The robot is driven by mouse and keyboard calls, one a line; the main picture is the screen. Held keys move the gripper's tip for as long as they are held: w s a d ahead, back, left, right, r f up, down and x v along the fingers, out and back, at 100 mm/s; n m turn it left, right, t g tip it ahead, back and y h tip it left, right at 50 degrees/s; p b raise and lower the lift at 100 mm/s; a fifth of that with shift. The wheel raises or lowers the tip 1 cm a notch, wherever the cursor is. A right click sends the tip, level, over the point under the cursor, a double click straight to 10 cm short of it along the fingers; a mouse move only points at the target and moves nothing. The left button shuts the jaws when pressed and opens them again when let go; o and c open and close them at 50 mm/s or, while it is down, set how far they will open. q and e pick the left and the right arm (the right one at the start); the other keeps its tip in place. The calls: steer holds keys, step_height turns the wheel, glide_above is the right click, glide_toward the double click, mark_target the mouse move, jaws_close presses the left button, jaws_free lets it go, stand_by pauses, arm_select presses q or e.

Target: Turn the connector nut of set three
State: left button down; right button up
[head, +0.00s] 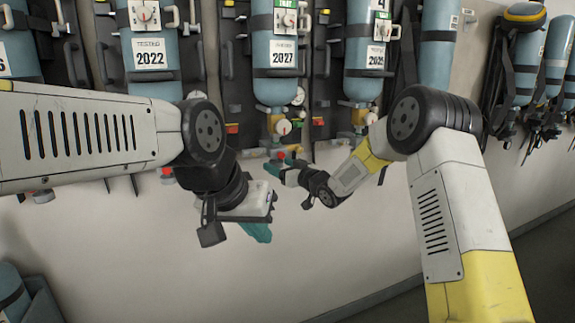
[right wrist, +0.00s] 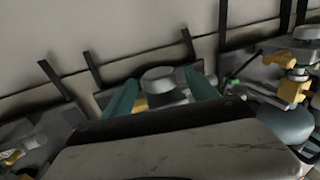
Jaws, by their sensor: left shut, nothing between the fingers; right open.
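Set three appears to be the middle blue cylinder (head: 275,90) tagged 2027, beside the one tagged 4; its own number is not readable. Its valve hangs below it. The connector nut (right wrist: 160,80), a grey round knob with a yellow part behind it, shows in the right wrist view. My right gripper (right wrist: 161,90) is open, with one teal finger on each side of the nut; contact cannot be told. In the head view my right gripper (head: 275,166) is at the bottom of that valve. My left gripper (head: 257,233) is shut and empty, lower and in front of the wall.
Neighbouring sets hang close on both sides, a cylinder tagged 2022 (head: 151,65) at left and another (head: 363,60) at right. A neighbouring yellow valve (right wrist: 292,90) shows in the right wrist view. More blue cylinders (head: 555,55) hang far right. The wall below is bare.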

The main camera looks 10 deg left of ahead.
steer(key=shift+x, duration=1.15)
steer(key=shift+c, duration=0.2)
steer(key=c, duration=1.3)
steer(key=shift+d, duration=0.1)
steer(key=shift+n+g+y, duration=0.3)
steer(key=shift+g, duration=0.1)
